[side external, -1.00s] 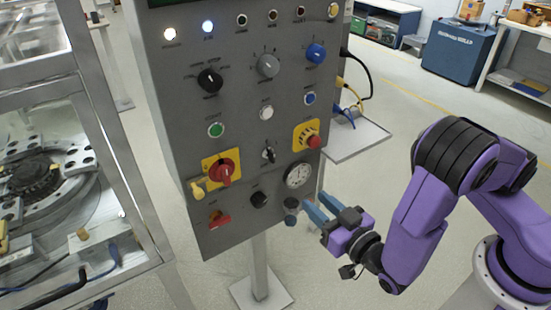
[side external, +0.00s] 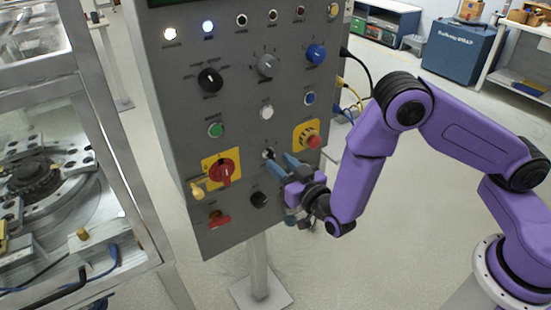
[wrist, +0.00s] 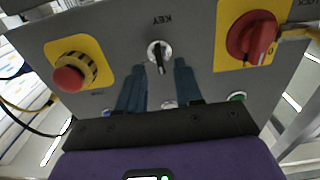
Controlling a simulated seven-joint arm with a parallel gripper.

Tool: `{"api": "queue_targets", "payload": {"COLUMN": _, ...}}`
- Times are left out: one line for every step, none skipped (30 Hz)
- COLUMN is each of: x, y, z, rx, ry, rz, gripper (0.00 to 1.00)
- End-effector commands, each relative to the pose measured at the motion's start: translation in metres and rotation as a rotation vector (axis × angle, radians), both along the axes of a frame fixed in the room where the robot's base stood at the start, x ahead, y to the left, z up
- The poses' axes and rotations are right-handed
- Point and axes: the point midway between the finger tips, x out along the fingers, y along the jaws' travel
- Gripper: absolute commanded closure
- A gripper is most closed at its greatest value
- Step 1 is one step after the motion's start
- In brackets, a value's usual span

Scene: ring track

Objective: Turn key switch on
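The key switch (side external: 268,153) is on the grey control panel (side external: 235,125), below the white button and left of the emergency stop. In the wrist view the key switch (wrist: 160,52) shows a round silver collar and a dark key lying along the picture's vertical, under the label KEY. My gripper (side external: 279,160) has blue fingers and is open close in front of the panel by the key. In the wrist view the fingers of my gripper (wrist: 158,68) stand apart on either side of the key's lower end. I cannot tell whether they touch it.
A red emergency stop (side external: 312,138) on a yellow plate sits just right of the key. A red rotary lockout switch (side external: 222,172) is on the left. A black knob (side external: 259,199) is below. Open floor lies right of the panel; a metal-framed machine (side external: 115,170) stands left.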

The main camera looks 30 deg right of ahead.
Motion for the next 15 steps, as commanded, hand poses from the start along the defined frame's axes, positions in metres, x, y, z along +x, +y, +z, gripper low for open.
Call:
{"api": "queue_targets", "payload": {"x": 0.008, "y": -0.001, "z": 0.0, "rx": 0.002, "ry": -0.001, "rz": -0.003, "gripper": 0.65}}
{"api": "queue_targets", "payload": {"x": 0.012, "y": 0.0, "z": 0.0, "rx": 0.003, "ry": -0.001, "rz": -0.002, "gripper": 0.65}}
{"api": "queue_targets", "payload": {"x": 0.016, "y": -0.001, "z": 0.0, "rx": 0.002, "ry": 0.0, "rz": -0.003, "gripper": 0.65}}
{"api": "queue_targets", "payload": {"x": 0.019, "y": -0.001, "z": 0.0, "rx": 0.001, "ry": 0.0, "rz": -0.003, "gripper": 0.65}}
{"api": "queue_targets", "payload": {"x": 0.022, "y": 0.0, "z": 0.0, "rx": 0.001, "ry": 0.0, "rz": -0.002, "gripper": 0.65}}
{"api": "queue_targets", "payload": {"x": 0.025, "y": 0.0, "z": 0.0, "rx": 0.001, "ry": 0.0, "rz": -0.002, "gripper": 0.65}}
{"api": "queue_targets", "payload": {"x": 0.026, "y": 0.0, "z": 0.0, "rx": 0.001, "ry": 0.0, "rz": -0.002, "gripper": 0.65}}
{"api": "queue_targets", "payload": {"x": 0.028, "y": 0.0, "z": 0.0, "rx": 0.0, "ry": 0.0, "rz": -0.001, "gripper": 0.65}}
{"api": "queue_targets", "payload": {"x": 0.029, "y": 0.0, "z": 0.0, "rx": 0.0, "ry": 0.0, "rz": -0.001, "gripper": 0.65}}
{"api": "queue_targets", "payload": {"x": 0.03, "y": 0.0, "z": 0.0, "rx": 0.0, "ry": 0.0, "rz": 0.0, "gripper": 0.65}}
{"api": "queue_targets", "payload": {"x": 0.031, "y": 0.0, "z": 0.0, "rx": -0.001, "ry": 0.0, "rz": 0.0, "gripper": 0.65}}
{"api": "queue_targets", "payload": {"x": 0.031, "y": 0.0, "z": 0.0, "rx": -0.001, "ry": 0.0, "rz": 0.0, "gripper": 0.65}}
{"api": "queue_targets", "payload": {"x": 0.031, "y": 0.0, "z": 0.0, "rx": -0.001, "ry": 0.0, "rz": 0.0, "gripper": 0.65}}
{"api": "queue_targets", "payload": {"x": 0.031, "y": 0.0, "z": 0.0, "rx": -0.001, "ry": 0.0, "rz": 0.001, "gripper": 0.65}}
{"api": "queue_targets", "payload": {"x": 0.031, "y": 0.0, "z": 0.0, "rx": -0.001, "ry": 0.0, "rz": 0.001, "gripper": 0.65}}
